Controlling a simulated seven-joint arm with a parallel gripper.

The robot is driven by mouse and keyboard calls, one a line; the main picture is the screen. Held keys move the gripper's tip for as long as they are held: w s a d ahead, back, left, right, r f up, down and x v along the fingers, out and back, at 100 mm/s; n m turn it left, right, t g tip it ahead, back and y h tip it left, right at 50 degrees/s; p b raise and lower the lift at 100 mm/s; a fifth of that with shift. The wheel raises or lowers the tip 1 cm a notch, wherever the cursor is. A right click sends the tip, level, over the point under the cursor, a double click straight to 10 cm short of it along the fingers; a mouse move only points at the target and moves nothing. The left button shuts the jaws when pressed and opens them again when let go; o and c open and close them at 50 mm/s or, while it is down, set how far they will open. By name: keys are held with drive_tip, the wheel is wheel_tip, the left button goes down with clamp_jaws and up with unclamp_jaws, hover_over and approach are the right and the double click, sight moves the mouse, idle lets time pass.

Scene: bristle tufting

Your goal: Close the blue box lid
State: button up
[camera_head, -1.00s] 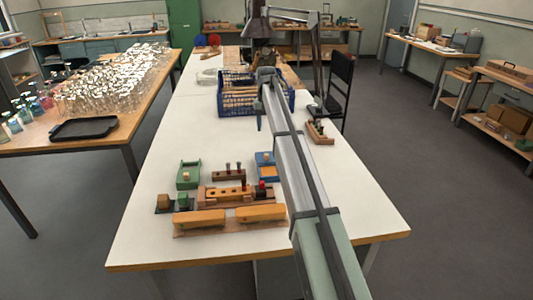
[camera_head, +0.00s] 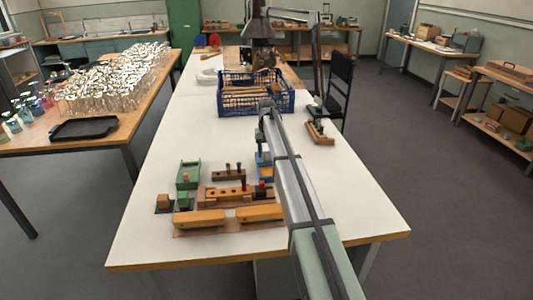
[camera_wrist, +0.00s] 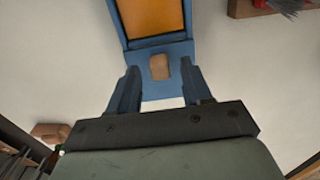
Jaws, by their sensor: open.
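The blue box (camera_head: 264,173) stands on the white table and is partly hidden by my arm in the head view. In the wrist view, its orange inside (camera_wrist: 153,15) shows at the top, uncovered. Its blue lid (camera_wrist: 150,88) lies beside that opening and carries a tan knob (camera_wrist: 160,67). My gripper (camera_wrist: 160,72) is open above the lid, one blue finger on each side of the knob, with gaps showing. In the head view my gripper (camera_head: 261,140) is at the box's far end.
A green box (camera_head: 188,176) and wooden blocks with pegs (camera_head: 228,175) stand left of the blue box. Two orange-topped blocks (camera_head: 200,217) lie in front. A blue crate (camera_head: 228,104) stands behind, and a small wooden rack (camera_head: 320,132) at right. The table's left side is clear.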

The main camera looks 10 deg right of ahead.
drive_tip(key=shift+f, duration=0.35)
clamp_jaws()
idle(0.3)
